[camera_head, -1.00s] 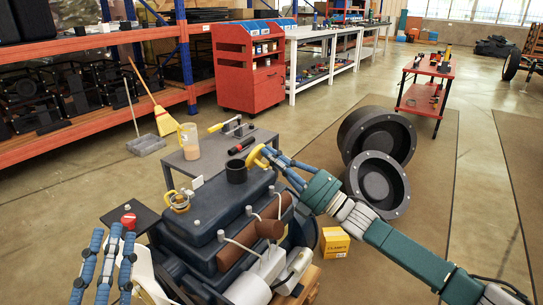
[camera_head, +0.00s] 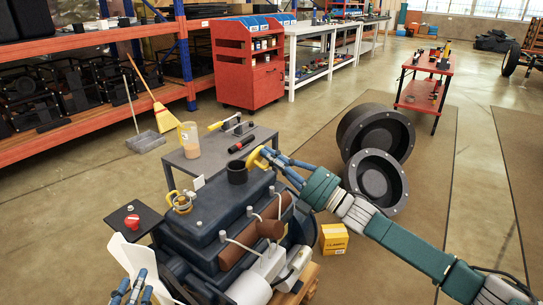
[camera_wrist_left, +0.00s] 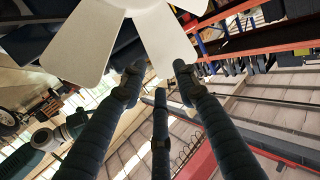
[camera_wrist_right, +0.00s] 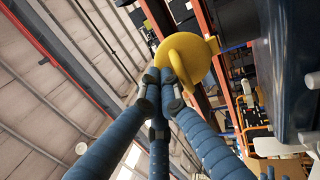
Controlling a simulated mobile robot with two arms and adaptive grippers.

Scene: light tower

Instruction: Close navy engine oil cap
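The navy engine (camera_head: 205,222) stands at the lower middle of the head view. A black open-topped filler neck (camera_head: 237,174) rises from its top. The yellow oil cap (camera_head: 257,157) is off to the right of and slightly above the neck, at the tips of my right gripper (camera_head: 268,156). In the right wrist view, the fingers are closed on the tab of the yellow cap (camera_wrist_right: 203,56). I cannot tell the exact gap between cap and neck. My left gripper (camera_head: 136,284) is empty with its fingers apart, low beside the white fan (camera_head: 124,254), which also shows in the left wrist view (camera_wrist_left: 85,45).
A grey table (camera_head: 215,151) behind the engine holds a beaker (camera_head: 189,139) and tools. A yellow carton (camera_head: 334,238) and large black wheels (camera_head: 376,135) lie to the right.

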